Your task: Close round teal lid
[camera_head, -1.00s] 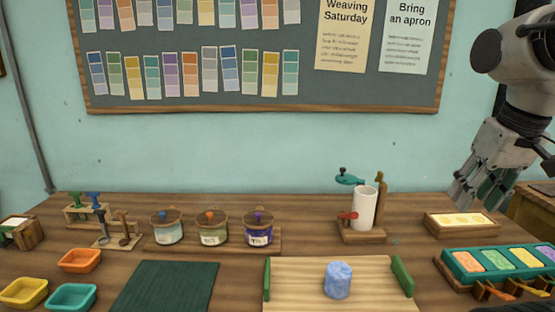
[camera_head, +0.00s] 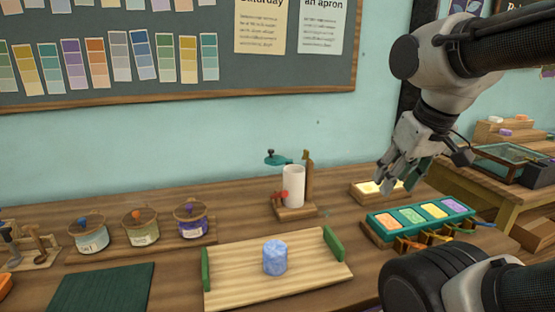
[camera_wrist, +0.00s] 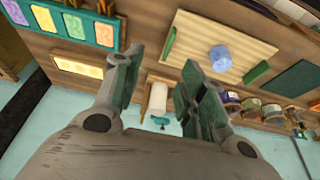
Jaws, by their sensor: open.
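The round teal lid (camera_head: 279,159) is swung open to the left of the white cylinder (camera_head: 293,186), at the height of its top, with a small dark knob on it. The cylinder stands upright on a wooden stand (camera_head: 297,211) with a red lever on its front. My gripper (camera_head: 404,184) is open and empty, to the right of the cylinder and above the yellow tray. In the wrist view the lid (camera_wrist: 160,121) and the cylinder (camera_wrist: 157,98) show between the spread fingers (camera_wrist: 158,72), apart from them.
A wooden board (camera_head: 240,283) with green end rails holds a blue soap block (camera_head: 275,257) in front of the stand. A teal mould (camera_head: 425,216) with coloured bars lies to the right. Several lidded jars (camera_head: 142,231) stand at left. A wooden post (camera_head: 308,180) rises behind the cylinder.

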